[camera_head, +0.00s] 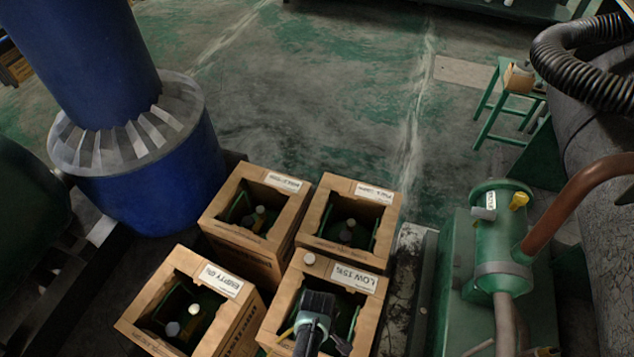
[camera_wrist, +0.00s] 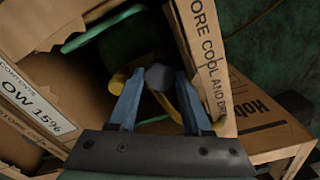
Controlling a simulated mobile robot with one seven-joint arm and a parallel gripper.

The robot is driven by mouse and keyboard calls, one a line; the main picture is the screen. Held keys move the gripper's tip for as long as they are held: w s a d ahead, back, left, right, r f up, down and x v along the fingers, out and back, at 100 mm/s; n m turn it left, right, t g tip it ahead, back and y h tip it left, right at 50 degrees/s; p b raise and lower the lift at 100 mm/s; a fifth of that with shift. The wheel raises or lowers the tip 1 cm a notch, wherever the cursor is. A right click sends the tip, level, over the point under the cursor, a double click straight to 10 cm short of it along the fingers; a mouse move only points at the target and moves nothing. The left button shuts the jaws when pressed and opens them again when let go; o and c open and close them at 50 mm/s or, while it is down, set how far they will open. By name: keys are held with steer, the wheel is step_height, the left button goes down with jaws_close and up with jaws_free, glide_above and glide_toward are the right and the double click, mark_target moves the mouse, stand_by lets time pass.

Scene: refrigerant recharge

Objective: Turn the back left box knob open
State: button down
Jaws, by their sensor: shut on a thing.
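My gripper (camera_head: 316,303) reaches down into the open cardboard box labelled "LOW 15%" (camera_head: 284,297), the near right one of the group in the head view. In the wrist view, the two blue fingers of my gripper (camera_wrist: 158,82) are closed on a grey round knob (camera_wrist: 158,76) inside this box. Yellow curved parts (camera_wrist: 117,82) lie beside the fingers, around a dark green tank. The box's printed cardboard wall (camera_wrist: 208,60) is close to the right finger. In the head view the knob is hidden behind my gripper.
Three more open boxes hold green tanks: "EMPTY 0%" (camera_head: 150,298) at near left, one at far left (camera_head: 240,257) and one at far right (camera_head: 340,255). A pale round cap (camera_head: 309,259) sits on the "LOW 15%" rim. Green machinery (camera_head: 500,250) stands right, a blue column (camera_head: 155,205) left.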

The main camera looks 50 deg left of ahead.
steer(key=shift+n, duration=0.5)
steer(key=c, duration=0.6)
jaws_free()
step_height(320, 180, up, 13)
steer(key=p, duration=0.6)
steer(key=shift+p, duration=0.3)
